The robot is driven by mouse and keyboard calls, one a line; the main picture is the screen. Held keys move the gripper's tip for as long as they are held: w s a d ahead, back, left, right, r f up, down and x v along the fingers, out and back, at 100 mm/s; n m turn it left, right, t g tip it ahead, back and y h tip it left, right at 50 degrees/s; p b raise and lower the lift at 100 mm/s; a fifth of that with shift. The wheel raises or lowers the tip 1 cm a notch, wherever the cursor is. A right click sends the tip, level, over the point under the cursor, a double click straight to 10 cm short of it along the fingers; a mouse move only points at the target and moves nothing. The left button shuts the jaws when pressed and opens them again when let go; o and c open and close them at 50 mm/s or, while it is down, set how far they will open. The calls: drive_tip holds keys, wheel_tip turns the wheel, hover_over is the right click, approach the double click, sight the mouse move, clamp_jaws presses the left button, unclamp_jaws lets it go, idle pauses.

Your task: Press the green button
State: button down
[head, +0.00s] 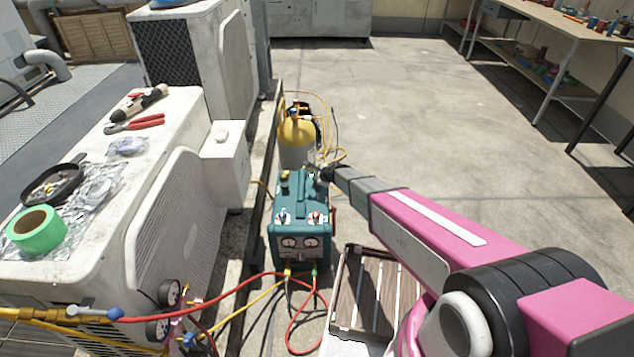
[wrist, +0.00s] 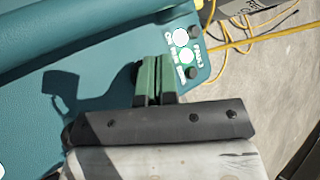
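The teal recovery machine (head: 302,215) stands on the ground, and its top fills much of the wrist view (wrist: 60,75). A small panel (wrist: 201,52) at its corner carries white round markings, white lettering and dark round knobs or buttons (wrist: 191,73). In the head view, my gripper (head: 323,173) is at the machine's far right top edge.
A yellow-topped cylinder (head: 298,137) stands behind the machine. Red and yellow hoses (head: 235,297) run in front of it. A slatted crate (head: 372,290) is at its right. A white condenser (head: 185,190) with tools stands at left. Open concrete lies at right.

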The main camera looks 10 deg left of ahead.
drive_tip(key=shift+s+f, duration=0.3)
drive_tip(key=shift+f, duration=0.4)
idle(0.4)
drive_tip(key=shift+r, duration=0.15)
drive_tip(key=shift+s+a+r, duration=0.1)
drive_tip(key=shift+s+r, duration=0.1)
drive_tip(key=shift+r, duration=0.65)
drive_tip(key=shift+w+r, duration=0.15)
drive_tip(key=shift+r, duration=0.25)
drive_tip(key=shift+r, duration=0.1)
drive_tip(key=shift+r, duration=2.45)
